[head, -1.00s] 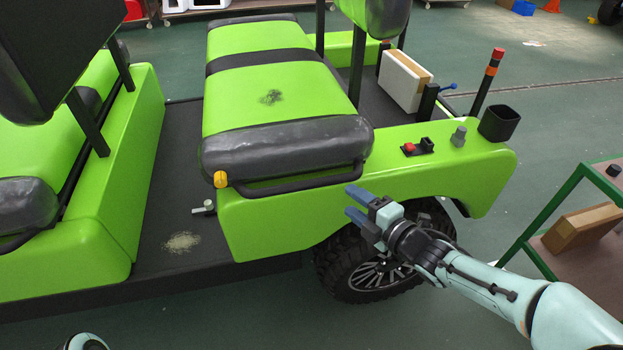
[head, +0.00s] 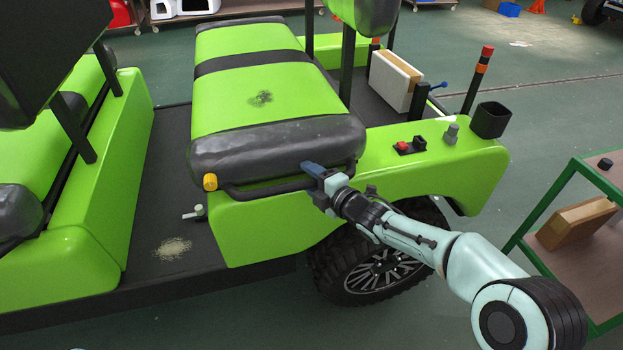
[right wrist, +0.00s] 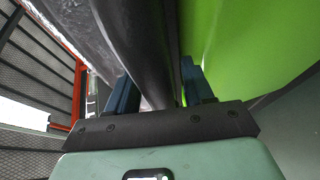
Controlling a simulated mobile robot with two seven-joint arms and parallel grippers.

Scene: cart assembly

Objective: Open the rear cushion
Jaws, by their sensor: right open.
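The rear cushion (head: 262,98) is a green seat with a black band and dark padded ends, lying flat on the green cart body. A black bar handle (head: 262,188) runs along its near side, with a yellow knob (head: 210,182) at its left end. My right gripper (head: 309,170) is at the right part of this handle. In the right wrist view the open blue fingers (right wrist: 158,92) stand on either side of the dark bar (right wrist: 150,70). Contact with the bar cannot be told. My left gripper is not in view.
A red switch (head: 403,146), a grey knob (head: 450,134) and a black cup (head: 490,120) sit on the fender. The rear wheel (head: 375,270) is below my right arm. A green-framed shelf (head: 545,207) stands at the right.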

